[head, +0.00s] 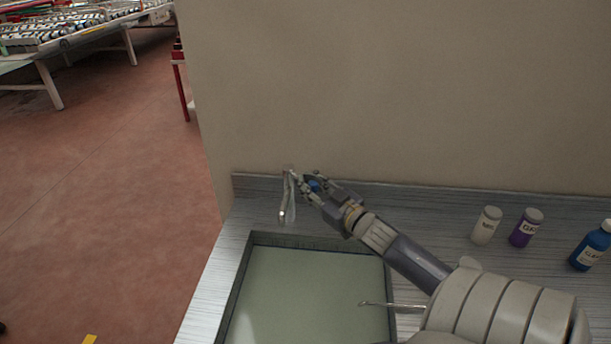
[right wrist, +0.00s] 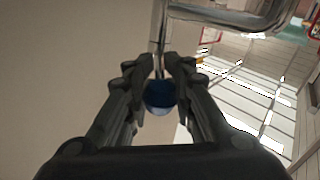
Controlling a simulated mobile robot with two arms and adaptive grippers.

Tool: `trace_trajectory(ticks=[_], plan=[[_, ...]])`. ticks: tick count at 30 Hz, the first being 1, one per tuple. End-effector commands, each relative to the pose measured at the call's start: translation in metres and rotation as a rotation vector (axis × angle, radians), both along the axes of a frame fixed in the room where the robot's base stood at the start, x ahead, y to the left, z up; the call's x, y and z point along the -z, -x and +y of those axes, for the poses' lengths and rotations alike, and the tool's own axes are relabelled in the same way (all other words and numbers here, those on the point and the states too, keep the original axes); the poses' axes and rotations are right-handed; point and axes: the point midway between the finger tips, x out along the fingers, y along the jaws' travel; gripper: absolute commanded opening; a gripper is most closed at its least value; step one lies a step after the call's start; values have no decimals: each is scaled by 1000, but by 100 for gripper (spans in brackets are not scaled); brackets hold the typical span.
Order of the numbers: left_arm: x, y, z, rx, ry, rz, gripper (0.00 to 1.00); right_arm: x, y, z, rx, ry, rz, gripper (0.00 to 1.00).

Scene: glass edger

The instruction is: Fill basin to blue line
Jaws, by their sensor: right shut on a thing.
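The basin (head: 246,262) is sunk into the grey counter, with a pale greenish flat surface inside. I cannot tell whether that is water or the bare bottom. A dark bluish strip (head: 320,248) runs along its back inner wall. The metal tap (head: 285,205) stands behind the basin; its pipe also shows in the right wrist view (right wrist: 235,15). My right gripper (head: 306,184) is at the tap and shut on its blue knob (right wrist: 160,96), which sits between the fingers in the right wrist view (right wrist: 158,75). No running stream is clear. My left gripper is not in view.
A white bottle (head: 486,226), a purple bottle (head: 526,228) and a blue bottle (head: 591,246) stand on the counter at the right. A thin metal hooked piece (head: 385,306) shows at the basin's right edge. A wall rises behind the counter; open floor lies left.

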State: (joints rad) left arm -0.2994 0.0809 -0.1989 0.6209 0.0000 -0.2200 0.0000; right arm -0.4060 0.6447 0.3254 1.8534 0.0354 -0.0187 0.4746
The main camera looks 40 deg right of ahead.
Motion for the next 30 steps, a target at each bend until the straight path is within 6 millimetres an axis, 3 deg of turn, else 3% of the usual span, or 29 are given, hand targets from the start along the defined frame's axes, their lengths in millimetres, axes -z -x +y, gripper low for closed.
trace_trajectory(ticks=[11, 12, 15, 16, 30], plan=[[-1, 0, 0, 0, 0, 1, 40, 0, 1, -2, -13, -2, 0, 0], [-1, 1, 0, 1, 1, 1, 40, 0, 0, -2, -13, -2, 0, 21], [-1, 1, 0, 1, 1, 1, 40, 0, 0, -2, -13, -2, 0, 43], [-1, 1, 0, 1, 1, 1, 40, 0, 0, -2, -13, -2, 0, 45], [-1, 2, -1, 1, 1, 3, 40, 1, 10, -1, -13, -3, 1, 45]])
